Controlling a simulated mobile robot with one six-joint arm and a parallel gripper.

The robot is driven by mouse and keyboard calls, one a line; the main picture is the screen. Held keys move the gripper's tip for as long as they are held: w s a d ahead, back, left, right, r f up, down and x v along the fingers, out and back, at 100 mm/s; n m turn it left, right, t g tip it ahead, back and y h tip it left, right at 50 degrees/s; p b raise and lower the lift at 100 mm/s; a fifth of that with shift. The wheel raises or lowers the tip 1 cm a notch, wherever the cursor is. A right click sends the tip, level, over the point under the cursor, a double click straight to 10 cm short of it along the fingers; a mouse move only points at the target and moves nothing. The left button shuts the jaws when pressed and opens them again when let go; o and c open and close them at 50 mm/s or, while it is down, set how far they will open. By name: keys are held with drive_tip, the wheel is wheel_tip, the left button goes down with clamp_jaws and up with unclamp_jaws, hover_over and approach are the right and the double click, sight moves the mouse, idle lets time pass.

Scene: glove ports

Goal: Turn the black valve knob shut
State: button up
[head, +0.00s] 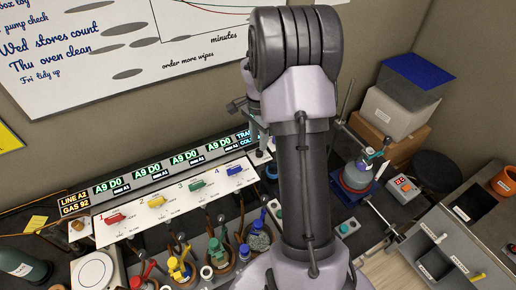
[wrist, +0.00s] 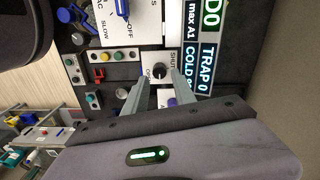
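The black valve knob (wrist: 158,72) shows in the wrist view on a white plate with the words SHUT and OPEN beside it. My gripper (wrist: 162,86) is open, its two fingers apart with nothing between them. The fingertips point toward the plate, and the knob lies just beyond and between them. I cannot tell whether they touch the plate. In the head view my arm hides the knob, and only part of my gripper (head: 258,128) shows left of the arm.
A white panel (head: 150,213) carries red, yellow, green and blue levers, under lit displays (head: 155,172). Button boxes (wrist: 98,55) lie near the knob plate, and a purple-blue part (wrist: 172,102) is close by a finger.

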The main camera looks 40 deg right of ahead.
sight(259, 153)
wheel_tip(259, 153, down, 3)
drive_tip(key=shift+s, duration=0.15)
drive_tip(key=shift+f, duration=0.6)
clamp_jaws()
